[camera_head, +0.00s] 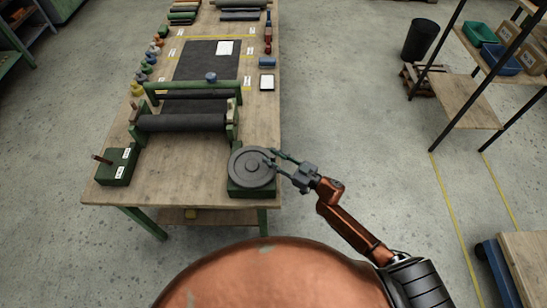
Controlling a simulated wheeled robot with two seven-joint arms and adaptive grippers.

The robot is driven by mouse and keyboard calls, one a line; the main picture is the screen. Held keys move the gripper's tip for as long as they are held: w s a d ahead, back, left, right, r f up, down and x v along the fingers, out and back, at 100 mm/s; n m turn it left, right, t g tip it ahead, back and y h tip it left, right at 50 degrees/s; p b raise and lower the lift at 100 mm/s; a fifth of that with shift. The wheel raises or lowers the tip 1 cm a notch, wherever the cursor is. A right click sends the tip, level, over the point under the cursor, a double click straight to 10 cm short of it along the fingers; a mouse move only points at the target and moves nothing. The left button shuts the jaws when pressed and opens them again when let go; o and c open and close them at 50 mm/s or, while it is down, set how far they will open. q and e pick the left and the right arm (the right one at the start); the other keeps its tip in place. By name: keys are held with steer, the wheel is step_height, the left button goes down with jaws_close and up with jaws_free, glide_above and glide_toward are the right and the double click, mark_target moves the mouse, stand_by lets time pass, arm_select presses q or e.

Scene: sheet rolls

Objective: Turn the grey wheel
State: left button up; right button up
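The grey wheel (252,168) is a round disc with concentric rings. It sits on a dark green base (250,191) at the front right corner of the wooden table. My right gripper (270,158) reaches in from the right. Its two green-tipped fingers are spread apart over the wheel's right edge. I cannot tell whether they touch the wheel. My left gripper is not in view.
A green roller frame with a dark roll (183,122) stands behind the wheel on the table (257,112). A green box with a lever (117,167) is at the front left. Shelving (468,98) and a dark bin (420,39) stand to the right, with open floor between.

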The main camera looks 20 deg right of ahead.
jaws_close()
stand_by(0.5)
steer(key=shift+d, duration=0.1)
